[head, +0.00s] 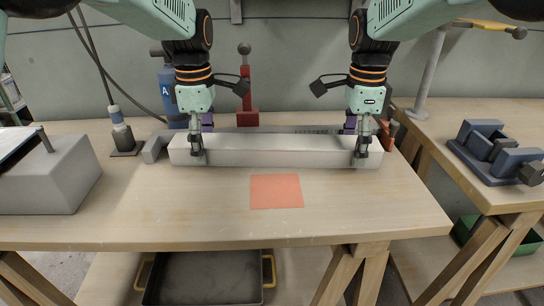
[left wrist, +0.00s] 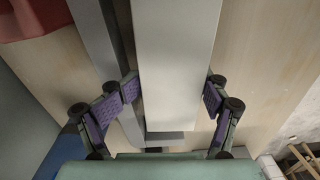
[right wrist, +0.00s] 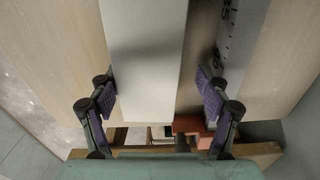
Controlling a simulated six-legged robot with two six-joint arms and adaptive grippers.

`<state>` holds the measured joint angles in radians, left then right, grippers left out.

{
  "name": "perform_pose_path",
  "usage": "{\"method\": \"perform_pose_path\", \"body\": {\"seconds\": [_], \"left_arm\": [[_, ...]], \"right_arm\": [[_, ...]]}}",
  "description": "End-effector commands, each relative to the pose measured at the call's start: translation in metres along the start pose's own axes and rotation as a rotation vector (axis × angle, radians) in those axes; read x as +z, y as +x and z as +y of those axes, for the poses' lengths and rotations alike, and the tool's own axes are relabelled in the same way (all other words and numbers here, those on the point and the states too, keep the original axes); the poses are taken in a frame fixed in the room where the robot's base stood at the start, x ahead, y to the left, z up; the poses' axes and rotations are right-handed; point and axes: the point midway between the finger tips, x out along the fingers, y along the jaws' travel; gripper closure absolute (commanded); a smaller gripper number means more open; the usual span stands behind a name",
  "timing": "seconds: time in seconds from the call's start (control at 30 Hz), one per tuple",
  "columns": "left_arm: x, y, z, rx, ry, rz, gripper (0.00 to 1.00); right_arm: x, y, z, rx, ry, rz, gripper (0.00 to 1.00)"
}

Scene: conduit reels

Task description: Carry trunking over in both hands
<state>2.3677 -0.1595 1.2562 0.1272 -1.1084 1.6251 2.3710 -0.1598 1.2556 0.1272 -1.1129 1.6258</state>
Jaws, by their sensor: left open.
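The trunking (head: 275,152) is a long pale grey bar lying on the wooden workbench, running left to right behind a flat orange-red square (head: 276,191). My left gripper (head: 201,138) is over its left end, with one finger in front and one behind. In the left wrist view the trunking (left wrist: 178,70) lies between the spread purple pads. My right gripper (head: 356,137) straddles the right end the same way. In the right wrist view the trunking (right wrist: 147,60) is near the left pad, with a clear gap to the right pad. Both grippers look open.
A steel rule (head: 318,129) lies behind the trunking, and a grey bar (head: 153,148) by its left end. A blue bottle (head: 168,92) and red stand (head: 247,92) are behind. A grey box (head: 45,178) stands left; a blue vise (head: 495,152) sits on the right bench. The bench front is clear.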

Motion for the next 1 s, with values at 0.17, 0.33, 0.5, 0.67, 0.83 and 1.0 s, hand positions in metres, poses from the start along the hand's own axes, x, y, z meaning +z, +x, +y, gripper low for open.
{"method": "perform_pose_path", "body": {"seconds": [0.17, 0.33, 0.5, 0.67, 0.83, 1.0], "left_arm": [[0.000, -0.001, 0.000, 0.002, 0.000, 0.000, 0.24], [0.000, -0.005, 0.001, 0.003, -0.001, -0.001, 0.24], [0.000, -0.027, 0.001, 0.006, -0.001, -0.001, 0.24], [0.000, -0.051, 0.001, 0.006, -0.001, -0.001, 0.24], [0.000, -0.071, 0.000, 0.004, -0.001, -0.001, 0.24], [0.000, -0.081, 0.000, 0.003, -0.001, 0.000, 0.24]], "right_arm": [[0.000, 0.000, 0.000, -0.001, 0.000, 0.000, 0.24], [0.000, -0.001, 0.000, -0.001, 0.000, 0.000, 0.24], [0.000, -0.001, 0.000, -0.001, 0.000, 0.000, 0.24], [0.000, -0.001, 0.000, -0.001, 0.000, 0.000, 0.24], [0.000, -0.001, 0.000, -0.001, 0.000, 0.000, 0.24], [0.000, -0.001, 0.000, -0.001, 0.000, 0.000, 0.24]]}}
